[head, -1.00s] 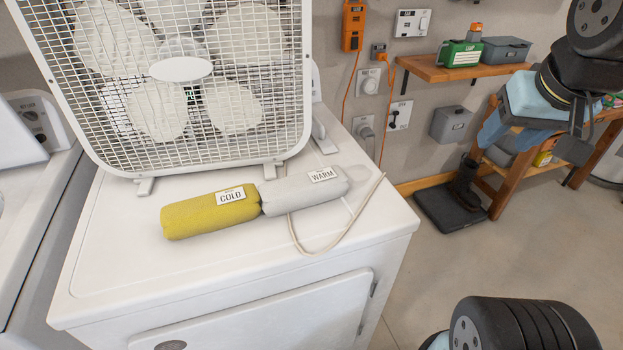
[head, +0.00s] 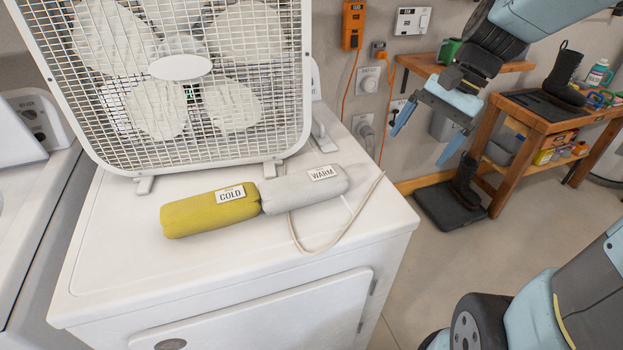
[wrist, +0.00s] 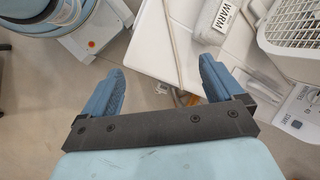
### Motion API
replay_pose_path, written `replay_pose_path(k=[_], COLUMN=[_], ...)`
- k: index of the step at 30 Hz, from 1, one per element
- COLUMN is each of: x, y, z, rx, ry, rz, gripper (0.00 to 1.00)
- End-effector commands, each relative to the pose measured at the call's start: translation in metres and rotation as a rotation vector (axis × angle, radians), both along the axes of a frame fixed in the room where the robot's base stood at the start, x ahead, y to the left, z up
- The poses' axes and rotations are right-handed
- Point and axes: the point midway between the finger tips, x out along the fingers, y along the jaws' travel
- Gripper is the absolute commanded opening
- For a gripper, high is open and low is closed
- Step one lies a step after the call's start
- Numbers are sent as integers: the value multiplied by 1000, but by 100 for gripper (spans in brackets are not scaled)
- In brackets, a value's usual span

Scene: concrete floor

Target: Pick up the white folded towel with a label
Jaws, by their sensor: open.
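The white rolled towel (head: 305,189) has a label reading "WARM" and lies on top of the white dryer (head: 120,265). A yellow rolled towel (head: 208,211) labelled "COLD" lies end to end with it on the left. My gripper (head: 428,148) is open and empty, in the air to the right of the dryer and apart from the towel. In the wrist view my gripper (wrist: 160,88) shows both blue fingers spread. The white towel (wrist: 218,20) shows there beyond the right finger, partly cut off by the top edge.
A white box fan (head: 180,85) stands behind the towels. A pale cord (head: 340,238) loops beside the white towel on the dryer. A wall shelf (head: 420,63), an outlet with orange cords and a wooden bench (head: 545,122) with boots are at the right. Floor between is clear.

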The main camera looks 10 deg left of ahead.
Motion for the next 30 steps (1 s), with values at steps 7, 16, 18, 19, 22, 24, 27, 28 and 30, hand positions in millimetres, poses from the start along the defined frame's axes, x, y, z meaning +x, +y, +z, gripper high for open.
replay_pose_path(k=[7, 16, 18, 19, 22, 24, 27, 28, 30], x=[27, 59, 67, 70, 81, 87, 95, 97, 100], y=[23, 49, 54, 56, 63, 67, 72, 73, 74], z=[-24, -52, -59, -62, -72, -78, -84, -86, -89], rx=[115, 250, 281, 295, 335, 361, 389, 397, 409], ry=[217, 475, 536, 562, 642, 693, 749, 762, 785], rz=[-105, -232, -261, -274, -312, -334, -361, -368, -378], gripper=[94, 94, 94, 94, 94, 94, 94, 94, 94])
